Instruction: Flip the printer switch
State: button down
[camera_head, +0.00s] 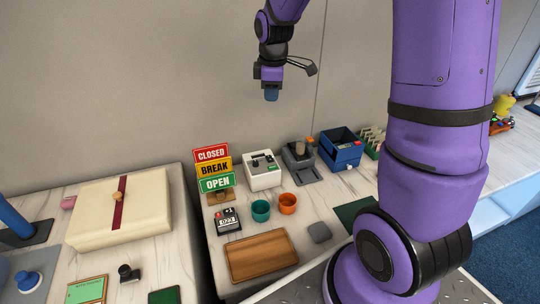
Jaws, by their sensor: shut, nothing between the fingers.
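My gripper (271,95) hangs at the upper middle, pointing down, shut and empty. It is well above the table and touches nothing. A white box (259,180) with small dark parts and a green label on its top stands on the table below it. A dark grey device (301,170) stands to the right of the white box, and a blue box (345,154) is to the right of that. I cannot tell for certain which one is the printer. The switch is too small to make out surely.
A CLOSED/BREAK/OPEN sign (214,170) stands left of the white box. In front are a counter (228,220), a teal cup (260,211), an orange cup (287,204), a wooden tray (232,270) and a grey block (319,232). My purple arm hides part of the right side.

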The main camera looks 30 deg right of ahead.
jog(key=w+d+f+n, duration=0.1)
jog(key=w+f+n, duration=0.1)
jog(key=f, duration=0.4)
jog(key=w+d+f+n+g, duration=0.1)
jog(key=w+f+n, duration=0.1)
jog(key=f, duration=0.5)
jog(key=shift+w+d+f, duration=0.25)
jog(key=shift+w+d, duration=0.15)
jog(key=shift+w, duration=0.4)
jog(key=shift+w, duration=0.1)
jog(key=shift+w+d+r, duration=0.15)
jog(key=shift+w+r, duration=0.15)
jog(key=shift+w, duration=0.35)
